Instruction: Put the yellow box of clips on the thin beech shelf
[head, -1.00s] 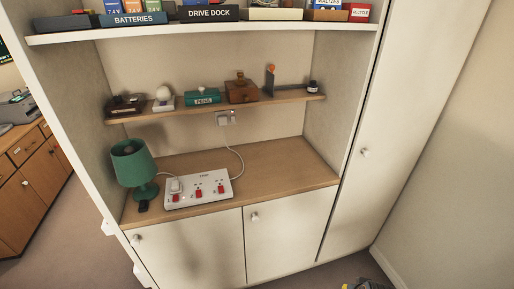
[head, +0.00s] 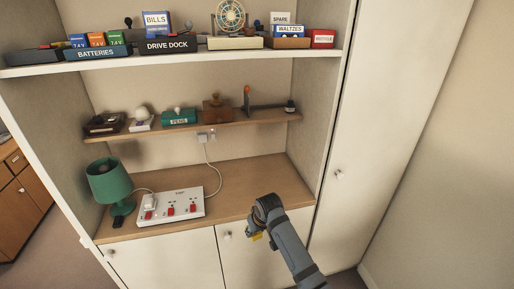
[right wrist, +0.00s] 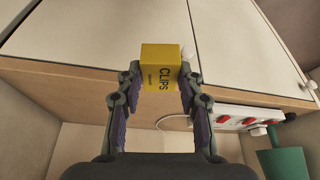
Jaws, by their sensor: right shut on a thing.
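The yellow box of clips (right wrist: 160,66), marked CLIPS, is between the fingertips of my right gripper (right wrist: 160,80) in the right wrist view. The gripper is shut on it. In the head view only a small yellow piece of the box (head: 256,237) shows below my right wrist, in front of the lower cupboard doors; the arm hides the rest. The thin beech shelf (head: 233,122) is the middle shelf of the alcove, above and behind the gripper. My left gripper is out of view.
The thin shelf carries a green PENS box (head: 179,117), a brown wooden box (head: 217,110), a dark bookend (head: 262,104) and other small things. The worktop (head: 260,185) below holds a green lamp (head: 109,181) and a power strip (head: 170,207). A loaded white shelf (head: 200,53) hangs above.

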